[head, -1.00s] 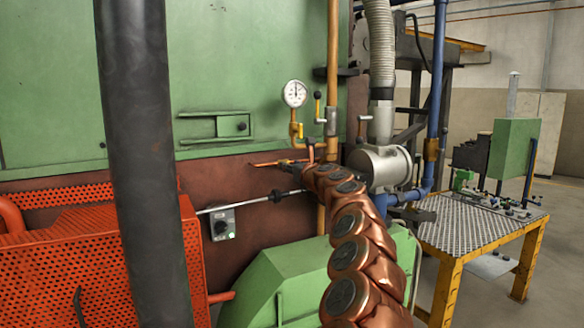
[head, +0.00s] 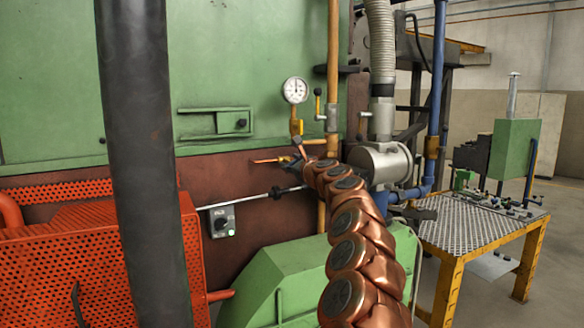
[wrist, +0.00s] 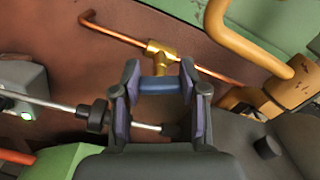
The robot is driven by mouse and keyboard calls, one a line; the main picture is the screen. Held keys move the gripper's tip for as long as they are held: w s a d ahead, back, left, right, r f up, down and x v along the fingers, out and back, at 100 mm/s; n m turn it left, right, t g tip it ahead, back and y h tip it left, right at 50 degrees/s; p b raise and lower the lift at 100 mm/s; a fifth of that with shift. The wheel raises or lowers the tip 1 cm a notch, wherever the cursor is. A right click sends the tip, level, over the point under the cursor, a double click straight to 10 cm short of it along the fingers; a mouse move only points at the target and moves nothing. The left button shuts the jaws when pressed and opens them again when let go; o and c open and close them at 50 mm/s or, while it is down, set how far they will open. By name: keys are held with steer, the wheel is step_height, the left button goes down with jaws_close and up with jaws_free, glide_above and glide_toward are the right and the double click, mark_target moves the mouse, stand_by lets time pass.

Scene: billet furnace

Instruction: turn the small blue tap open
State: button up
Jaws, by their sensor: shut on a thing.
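The small blue tap (wrist: 160,86) is a short blue bar below a brass valve body (wrist: 160,55) on a thin copper pipe (wrist: 112,32). In the wrist view it lies between the two fingers of my gripper (wrist: 160,88), which is shut on it. In the head view my gripper (head: 293,158) is at the copper pipe (head: 268,161) on the brown wall, below the pressure gauge (head: 295,90). The tap itself is too small and covered to make out there.
A steel rod with a black collar (head: 276,193) runs just below my gripper. A thick yellow pipe (head: 333,60) and a silver cylinder (head: 381,164) stand close on the right. A green housing (head: 290,275) sits below, and a dark column (head: 145,160) stands left.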

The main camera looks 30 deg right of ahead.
steer(key=n+b, duration=0.1)
steer(key=n, duration=0.1)
steer(key=n+b, duration=0.2)
steer(key=n, duration=0.1)
steer(key=shift+f+n, duration=0.3)
steer(key=n+b, duration=0.3)
steer(key=n, duration=0.3)
steer(key=shift+a+b, duration=0.15)
steer(key=shift+b, duration=0.25)
steer(key=shift+n, duration=0.6)
steer(key=shift+b, duration=0.3)
steer(key=o, duration=1.2)
steer(key=shift+r, duration=0.1)
steer(key=shift+c, duration=0.2)
steer(key=shift+s, duration=0.1)
